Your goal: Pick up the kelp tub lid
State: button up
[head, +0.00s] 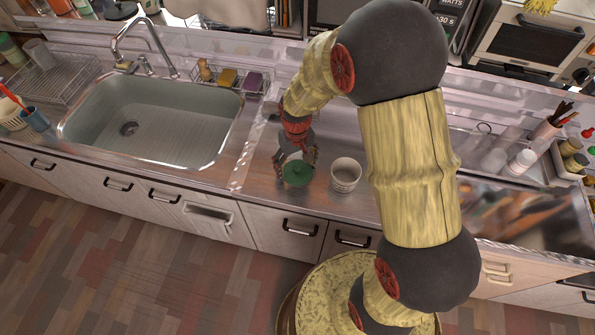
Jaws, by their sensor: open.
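A green round lid (297,173), which I take to be the kelp tub lid, is on the steel counter right of the sink. It seems to sit on a tub whose body is mostly hidden below it. My gripper (296,163) points down over the lid. Its fingers are open, one on each side of the lid. I cannot tell whether the fingers touch it.
A pale patterned cup (345,175) stands close to the right of the lid. The sink (160,125) is to the left. A rack with sponges (228,78) is behind. The counter's front edge (270,207) is near.

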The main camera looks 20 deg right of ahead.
jog(key=c, duration=0.9)
jog(key=shift+s, duration=0.1)
jog(key=shift+c, duration=0.4)
jog(key=shift+s+f, duration=0.1)
jog(key=shift+f, duration=0.05)
jog(key=shift+c, duration=0.9)
